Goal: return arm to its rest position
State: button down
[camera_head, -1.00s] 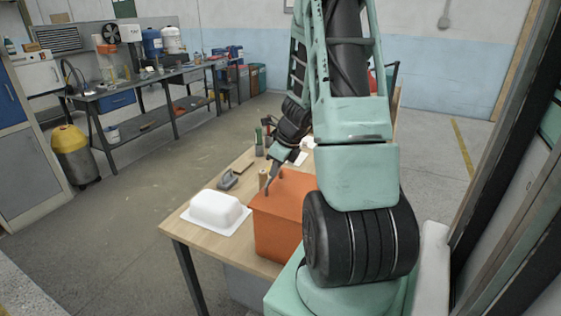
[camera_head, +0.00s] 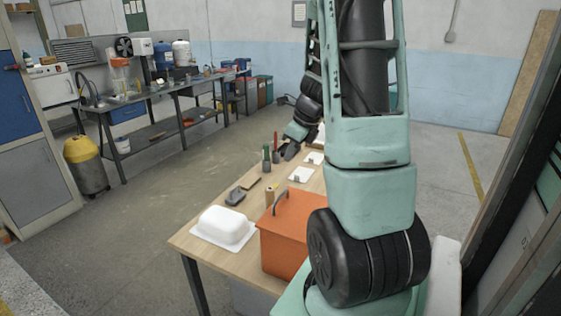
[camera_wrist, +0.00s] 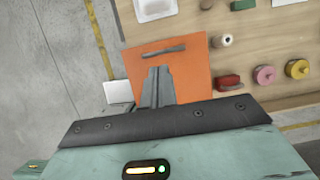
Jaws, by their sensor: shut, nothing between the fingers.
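My gripper (camera_head: 284,154) is high over the table's far part in the head view, beyond the orange box. In the wrist view my gripper (camera_wrist: 157,72) has its two grey fingers together, with nothing between them. They overlap the orange box (camera_wrist: 190,72) in that view, with a gap in height I cannot judge. In the head view the orange box (camera_head: 285,245) stands at the table's near right, with a dark handle on top. A white tub-shaped shell (camera_head: 224,224) lies on a white sheet left of the box.
The wooden table (camera_head: 190,245) also holds a grey tool (camera_head: 235,197), a tan roll (camera_head: 269,195) and white sheets. In the wrist view, a pink roll (camera_wrist: 264,75) and a red block (camera_wrist: 229,82) lie right of the box. Open floor (camera_head: 130,215) is left of the table.

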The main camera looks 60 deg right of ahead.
jog(key=shift+r, duration=0.2)
jog(key=w+a+f+n+y+b, duration=0.1)
jog(key=w+a+n, duration=0.15)
jog(key=a, duration=0.25)
jog(key=w+a+n+g+b, duration=0.1)
jog(key=w+a+n, duration=0.1)
jog(key=a+n, duration=0.3)
jog(key=w+a+f+n+y+b, duration=0.1)
jog(key=w+a+n, duration=0.15)
jog(key=a, duration=0.35)
jog(key=s+a+f+n+g+b, duration=0.2)
jog(key=a+n, duration=1)
jog(key=a, duration=0.6)
jog(key=s+a+f+n+b, duration=0.2)
jog(key=s+a+n, duration=0.6)
jog(key=n, duration=0.2)
jog(key=s+a+f+n+g+h+b, duration=0.1)
jog(key=s+a+f+n+b, duration=0.1)
jog(key=s+a+n, duration=0.5)
jog(key=s+n, duration=0.1)
jog(key=n, duration=0.2)
jog(key=shift+a+n+h, duration=0.3)
jog(key=shift+a+n, duration=0.05)
jog(key=shift+n, duration=0.05)
jog(key=shift+s, duration=0.1)
